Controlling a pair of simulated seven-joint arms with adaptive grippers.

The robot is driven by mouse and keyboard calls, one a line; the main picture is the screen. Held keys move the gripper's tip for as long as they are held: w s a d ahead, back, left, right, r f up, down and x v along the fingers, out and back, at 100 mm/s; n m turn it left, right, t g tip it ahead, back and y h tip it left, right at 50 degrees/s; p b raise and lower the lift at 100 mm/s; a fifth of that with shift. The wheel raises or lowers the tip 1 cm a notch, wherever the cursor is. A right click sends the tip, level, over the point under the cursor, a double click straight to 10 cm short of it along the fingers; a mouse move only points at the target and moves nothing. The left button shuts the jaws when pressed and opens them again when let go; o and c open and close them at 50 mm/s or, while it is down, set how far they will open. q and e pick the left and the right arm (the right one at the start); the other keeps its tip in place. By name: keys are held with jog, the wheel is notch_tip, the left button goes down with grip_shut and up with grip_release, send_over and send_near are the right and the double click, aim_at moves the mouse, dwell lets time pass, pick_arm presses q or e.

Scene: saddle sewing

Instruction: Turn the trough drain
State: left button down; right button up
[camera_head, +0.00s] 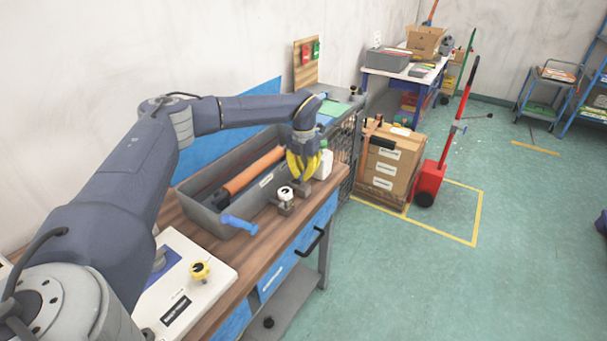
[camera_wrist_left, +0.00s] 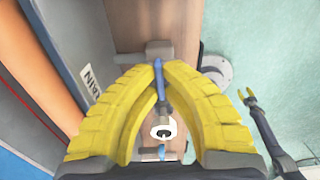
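The grey trough (camera_head: 222,222) lies on the workbench with an orange roller (camera_head: 254,172) in it. Its front wall bears a DRAIN label (camera_wrist_left: 91,84). My left gripper (camera_head: 303,172) is at the trough's front wall. In the left wrist view, its yellow fingers (camera_wrist_left: 158,72) close together with a blue lever (camera_wrist_left: 158,88) between their tips. In the head view the fingers hide that lever. A white dial with a black mark (camera_head: 285,193) sits on a grey fitting beside the gripper. My right gripper (camera_wrist_left: 251,97) shows small and open, well apart, in the left wrist view.
Another blue handle (camera_head: 238,223) is at the trough's near end. A white bottle (camera_head: 323,164) stands just right of the gripper. Cardboard boxes (camera_head: 390,165) stand beyond the bench; the teal floor right is mostly clear.

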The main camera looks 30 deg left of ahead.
aim_at(303, 173)
pick_arm(q)
jog(key=shift+m, duration=0.3)
dwell(0.4)
jog(key=c, duration=1.4)
grip_release()
jog(key=shift+o, duration=0.2)
jog(key=shift+r, duration=0.1)
notch_tip(303, 173, up, 12)
